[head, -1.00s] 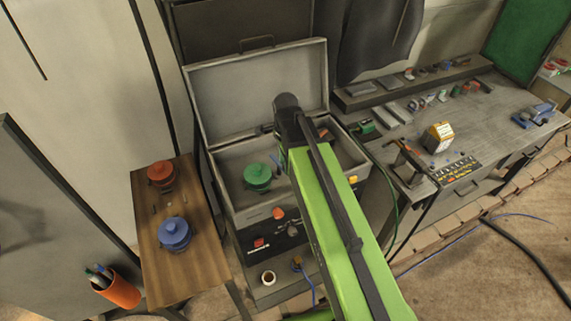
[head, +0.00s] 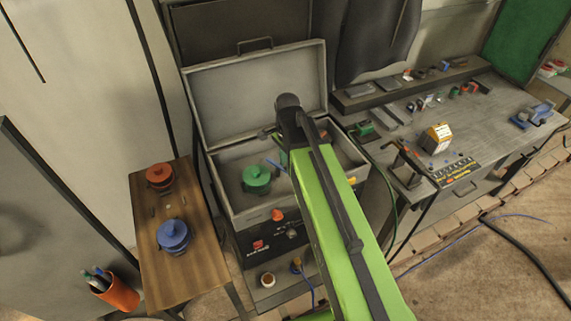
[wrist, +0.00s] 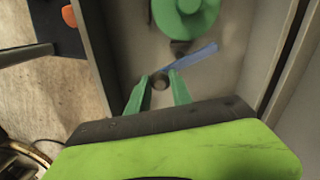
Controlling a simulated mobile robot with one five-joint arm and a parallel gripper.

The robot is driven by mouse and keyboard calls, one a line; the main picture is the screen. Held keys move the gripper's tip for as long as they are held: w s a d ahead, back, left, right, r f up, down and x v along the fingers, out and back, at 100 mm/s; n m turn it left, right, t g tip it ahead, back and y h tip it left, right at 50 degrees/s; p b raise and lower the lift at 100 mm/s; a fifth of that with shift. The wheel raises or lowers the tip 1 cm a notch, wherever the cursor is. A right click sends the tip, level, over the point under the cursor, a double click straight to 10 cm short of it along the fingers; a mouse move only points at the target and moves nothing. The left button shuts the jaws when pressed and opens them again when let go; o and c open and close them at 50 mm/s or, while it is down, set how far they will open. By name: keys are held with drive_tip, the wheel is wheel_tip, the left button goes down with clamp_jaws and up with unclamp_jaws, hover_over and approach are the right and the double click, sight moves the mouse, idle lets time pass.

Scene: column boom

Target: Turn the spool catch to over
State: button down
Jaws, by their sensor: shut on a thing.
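The spool catch (wrist: 195,58) shows in the wrist view as a blue bar slanting across the grey box floor, below the green spool (wrist: 186,12). My gripper (wrist: 160,77) has its two green fingers about the bar's left end, shut on it. My arm hides the rest of the catch and the fingertips there.
The open grey box (head: 240,216) has its lid (head: 255,90) raised behind. Its walls stand near my gripper. A workbench (head: 500,105) with tools stands at right.

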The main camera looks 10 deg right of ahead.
drive_tip(key=n, duration=0.2)
drive_tip(key=w+d+n, duration=0.1)
drive_tip(key=shift+n, duration=0.4)
drive_tip(key=shift+w+d+n, duration=0.15)
drive_tip(key=shift+w+n, duration=0.4)
drive_tip(key=shift+n, duration=0.95)
drive_tip(key=shift+w+d+n, duration=0.2)
drive_tip(key=shift+w+n, duration=0.35)
drive_tip(key=shift+n, duration=0.95)
drive_tip(key=shift+w+d+n, duration=0.15)
drive_tip(key=shift+w+n, duration=0.4)
drive_tip(key=shift+n, duration=0.95)
drive_tip(key=c, duration=1.1)
unclamp_jaws()
drive_tip(key=shift+w, duration=0.1)
drive_tip(key=shift+c, duration=0.2)
drive_tip(key=shift+r, duration=0.1)
